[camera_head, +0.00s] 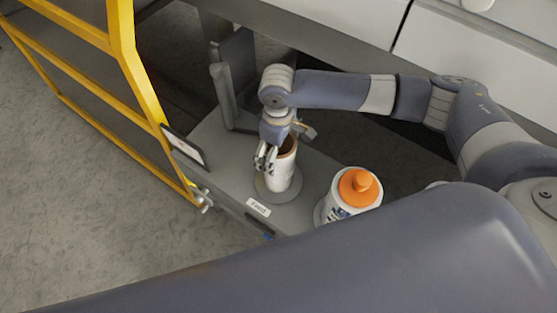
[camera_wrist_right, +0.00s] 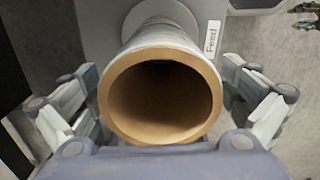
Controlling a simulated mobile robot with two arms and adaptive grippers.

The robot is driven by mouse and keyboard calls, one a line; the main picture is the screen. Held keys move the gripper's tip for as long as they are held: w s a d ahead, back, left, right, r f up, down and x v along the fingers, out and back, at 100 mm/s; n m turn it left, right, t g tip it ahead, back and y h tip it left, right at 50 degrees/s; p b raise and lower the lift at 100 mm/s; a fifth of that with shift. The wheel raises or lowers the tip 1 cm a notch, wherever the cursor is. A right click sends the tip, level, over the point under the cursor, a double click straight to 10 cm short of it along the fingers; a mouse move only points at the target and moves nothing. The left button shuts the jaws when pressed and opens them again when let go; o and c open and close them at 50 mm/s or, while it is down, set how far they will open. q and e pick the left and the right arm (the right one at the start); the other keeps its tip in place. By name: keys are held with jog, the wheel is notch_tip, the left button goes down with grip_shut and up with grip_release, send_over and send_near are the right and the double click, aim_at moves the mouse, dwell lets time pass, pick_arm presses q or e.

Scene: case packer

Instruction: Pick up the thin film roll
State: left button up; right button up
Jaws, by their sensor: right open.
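The thin film roll (camera_head: 281,168) stands upright on a round base on a grey shelf, a white-wrapped tube with a brown hollow core. In the right wrist view its open end (camera_wrist_right: 161,97) faces the camera. My right gripper (camera_head: 268,160) is at the top of the roll, coming from above. In the wrist view its fingers lie on either side of the roll, open, with a gap at the right; whether the left fingers touch it I cannot tell. A thicker roll with an orange top (camera_head: 350,193) stands to the right on the shelf. My left gripper is not in view.
The grey shelf (camera_head: 222,181) carries a "Feed" label (camera_head: 258,207) at its front edge. A yellow-framed guard door (camera_head: 128,60) stands at the left. A grey upright bracket (camera_head: 222,95) rises behind the roll. White machine panels are at the top right.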

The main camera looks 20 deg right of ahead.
jog(key=shift+f, duration=0.9)
jog(key=shift+c, duration=0.6)
jog(key=c, duration=0.9)
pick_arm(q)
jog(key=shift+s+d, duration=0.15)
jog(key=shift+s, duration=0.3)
pick_arm(e)
jog(key=c, duration=0.6)
